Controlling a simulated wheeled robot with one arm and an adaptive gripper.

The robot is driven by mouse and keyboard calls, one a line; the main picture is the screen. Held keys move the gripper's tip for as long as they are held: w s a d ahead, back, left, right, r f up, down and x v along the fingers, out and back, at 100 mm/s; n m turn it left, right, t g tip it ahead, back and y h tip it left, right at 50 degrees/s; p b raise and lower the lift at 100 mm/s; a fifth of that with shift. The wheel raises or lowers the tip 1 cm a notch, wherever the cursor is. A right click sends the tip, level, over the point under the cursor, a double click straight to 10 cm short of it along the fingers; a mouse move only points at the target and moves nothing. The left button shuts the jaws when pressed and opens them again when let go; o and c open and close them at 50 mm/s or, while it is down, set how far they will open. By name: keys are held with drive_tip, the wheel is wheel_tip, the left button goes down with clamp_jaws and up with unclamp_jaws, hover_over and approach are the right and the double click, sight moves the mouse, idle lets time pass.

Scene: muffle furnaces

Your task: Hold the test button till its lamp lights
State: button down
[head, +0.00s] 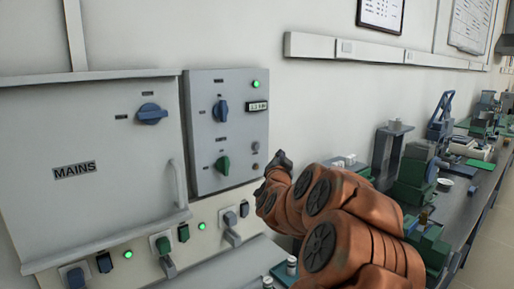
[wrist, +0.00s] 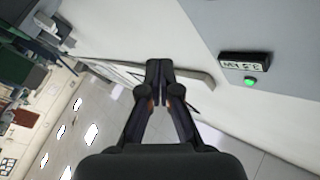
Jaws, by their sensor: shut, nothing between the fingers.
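The grey control panel (head: 232,165) carries a blue knob (head: 221,110), a green knob (head: 223,165), a small display (head: 257,106) and a lit green lamp (head: 255,84). Two small round grey fittings, an upper one (head: 255,147) and a lower one (head: 255,167), sit near its right edge; their labels are too small to tell which is the test button. My gripper (head: 281,156) is shut and empty, just right of the panel's lower edge. In the wrist view my gripper (wrist: 159,66) points past the panel, with the display (wrist: 244,62) and lit lamp (wrist: 250,80) at right.
The MAINS door (head: 100,200) with its handle (head: 175,184) is left of the panel. Below run several switches and two lit green lamps (head: 128,254) (head: 202,226). A bench (head: 480,185) with equipment stands at right.

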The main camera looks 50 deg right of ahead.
sight(256, 146)
drive_tip(key=shift+w+d+p, duration=0.35)
drive_tip(key=shift+w+p, duration=0.4)
drive_tip(key=shift+w, duration=0.6)
drive_tip(key=shift+w+d+p, duration=0.4)
drive_tip(key=shift+w+p, duration=0.4)
drive_tip(key=shift+w, duration=0.6)
drive_tip(key=shift+w+d+p, duration=0.35)
drive_tip(key=shift+w+p, duration=0.4)
drive_tip(key=shift+w, duration=0.6)
drive_tip(key=shift+w+d, duration=0.1)
drive_tip(key=shift+w, duration=0.3)
drive_tip(key=shift+w+d, duration=0.1)
drive_tip(key=shift+w, duration=0.35)
idle(3.1)
